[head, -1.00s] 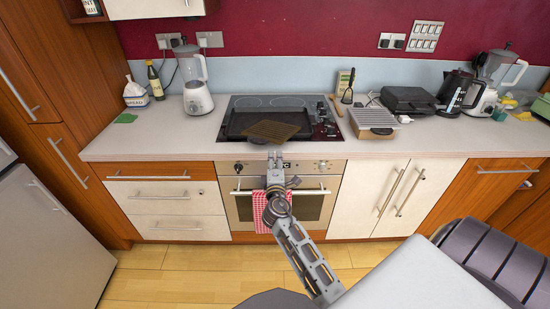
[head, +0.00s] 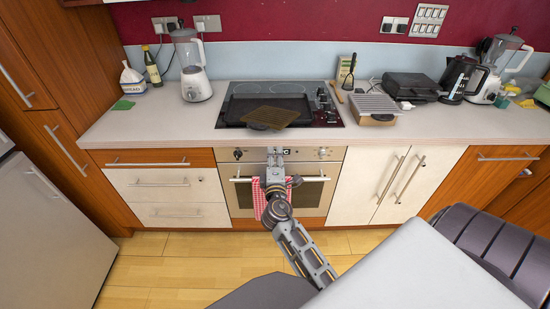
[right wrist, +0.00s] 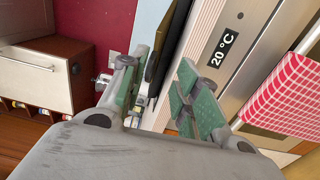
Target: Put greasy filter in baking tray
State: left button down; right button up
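The greasy filter (head: 271,116), a brown mesh square, lies over the front middle of the black baking tray (head: 240,104) on the hob. It looks slightly tilted, with its front edge at or over the tray's front rim; I cannot tell whether it rests fully inside. My right gripper (head: 274,152) is in front of the oven, at the counter's front edge, apart from the filter. In the right wrist view its two green-padded fingers (right wrist: 160,95) are spread, with nothing held between them. My left gripper is not in view.
The hob (head: 325,104) surrounds the tray. A grey-topped box (head: 374,106) and a black grill (head: 410,87) stand to its right, a blender (head: 191,70) to its left. A checked towel (head: 262,198) hangs on the oven handle. The counter left of the hob is mostly clear.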

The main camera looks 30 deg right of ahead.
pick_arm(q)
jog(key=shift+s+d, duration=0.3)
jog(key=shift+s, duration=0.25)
